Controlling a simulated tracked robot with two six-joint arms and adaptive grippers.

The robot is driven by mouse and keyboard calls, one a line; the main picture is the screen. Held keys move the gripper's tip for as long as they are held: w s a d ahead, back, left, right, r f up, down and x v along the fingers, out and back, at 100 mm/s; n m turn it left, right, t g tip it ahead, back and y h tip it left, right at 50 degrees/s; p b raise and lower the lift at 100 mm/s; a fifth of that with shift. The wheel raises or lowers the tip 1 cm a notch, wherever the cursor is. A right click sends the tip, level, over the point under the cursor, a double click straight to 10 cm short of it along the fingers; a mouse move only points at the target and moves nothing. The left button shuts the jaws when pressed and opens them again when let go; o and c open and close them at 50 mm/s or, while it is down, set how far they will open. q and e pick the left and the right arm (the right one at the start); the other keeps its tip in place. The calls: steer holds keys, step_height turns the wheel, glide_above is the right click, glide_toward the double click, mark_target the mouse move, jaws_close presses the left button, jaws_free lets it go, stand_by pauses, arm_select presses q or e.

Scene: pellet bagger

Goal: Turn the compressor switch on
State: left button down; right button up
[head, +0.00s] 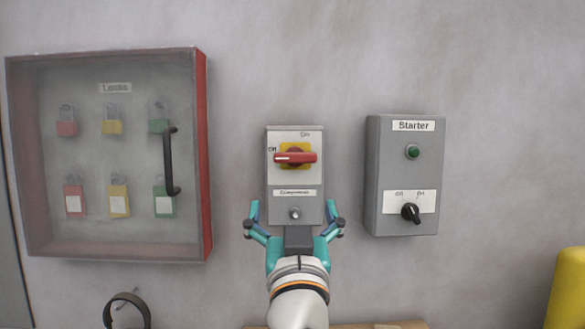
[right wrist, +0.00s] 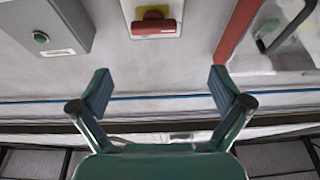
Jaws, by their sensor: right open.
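The compressor switch (head: 295,157) is a red rotary handle on a yellow plate, on a grey wall box (head: 310,185) labelled Compressor. The handle lies horizontal, with its white-marked end toward the OFF label at left; the ON label is at upper right. The handle also shows at the top of the right wrist view (right wrist: 153,28). My right gripper (head: 293,213) is open and empty, its fingers spread below the handle in the head view. In the wrist view the fingers (right wrist: 158,84) are apart, with nothing between them. My left gripper is not in view.
A grey Starter box (head: 380,180) with a green button and black knob hangs to the right. A clear-fronted padlock cabinet (head: 203,150) with a red side and black handle is at left. A black ring (head: 127,308) and a yellow object (head: 567,290) are lower down.

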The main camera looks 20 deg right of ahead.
mark_target(295, 161)
steer(key=p+x, duration=0.1)
steer(key=x, duration=0.4)
steer(key=p+x, duration=0.1)
steer(key=x, duration=0.4)
steer(key=d+p+x, duration=0.1)
steer(key=p+x, duration=0.1)
steer(key=x, duration=0.4)
steer(key=shift+s+d+f, duration=0.1)
